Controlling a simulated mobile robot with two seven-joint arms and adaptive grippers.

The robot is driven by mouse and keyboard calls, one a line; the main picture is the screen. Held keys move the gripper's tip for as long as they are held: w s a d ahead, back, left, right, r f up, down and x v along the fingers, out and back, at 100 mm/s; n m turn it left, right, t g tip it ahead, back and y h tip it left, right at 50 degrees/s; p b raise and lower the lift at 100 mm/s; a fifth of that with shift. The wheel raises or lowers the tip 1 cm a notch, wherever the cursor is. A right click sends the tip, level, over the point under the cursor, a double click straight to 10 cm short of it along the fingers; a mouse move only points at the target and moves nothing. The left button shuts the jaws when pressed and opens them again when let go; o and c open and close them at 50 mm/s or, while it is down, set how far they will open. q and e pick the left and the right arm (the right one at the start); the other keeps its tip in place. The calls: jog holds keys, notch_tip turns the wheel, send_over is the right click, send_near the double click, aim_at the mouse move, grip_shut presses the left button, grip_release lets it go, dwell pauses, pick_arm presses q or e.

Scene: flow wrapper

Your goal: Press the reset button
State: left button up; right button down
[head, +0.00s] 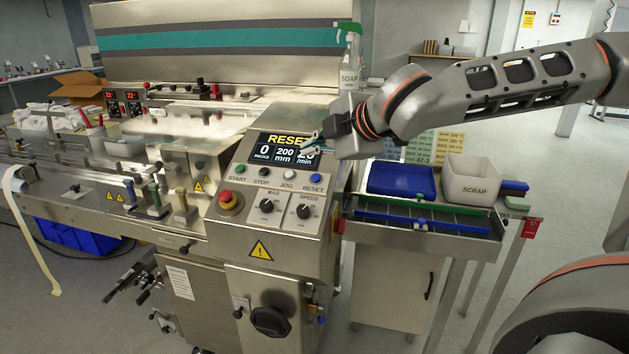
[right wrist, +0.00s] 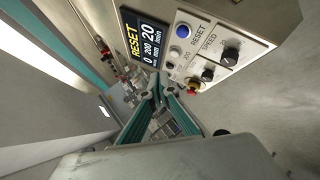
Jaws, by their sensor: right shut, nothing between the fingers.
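The reset button (head: 316,178) is a blue round button at the right end of the button row on the control panel, above the label RESET. It also shows in the right wrist view as a blue button (right wrist: 183,31) at upper middle. My right gripper (head: 308,142) is shut and empty. In the head view it appears in front of the display's right edge, above the reset button and apart from it. In the right wrist view its fingertips (right wrist: 163,86) lie below the button in the picture. My left gripper is not in view.
The display (head: 284,150) reads RESET, 0 packs, 200 mm; its right part is partly covered. Start, stop and jog buttons sit left of the reset button. Below are two knobs and a red emergency stop (head: 229,201). A blue tray (head: 402,181) and scrap bin (head: 472,180) stand right.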

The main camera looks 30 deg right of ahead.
aim_at(316, 177)
jog(key=f, duration=0.1)
jog(key=d+f+b, duration=0.1)
jog(key=w+f, duration=0.1)
jog(key=f, duration=0.1)
jog(key=shift+w+d+b, duration=0.1)
jog(key=shift+d+b, duration=0.05)
jog(key=shift+b, duration=0.25)
jog(key=shift+w+d+f+b, duration=0.2)
jog(key=shift+d+f+b, duration=0.05)
jog(key=shift+f, duration=0.2)
jog(key=shift+w+d+f+b, duration=0.15)
jog(key=shift+d+f+b, duration=0.05)
jog(key=shift+f, duration=0.2)
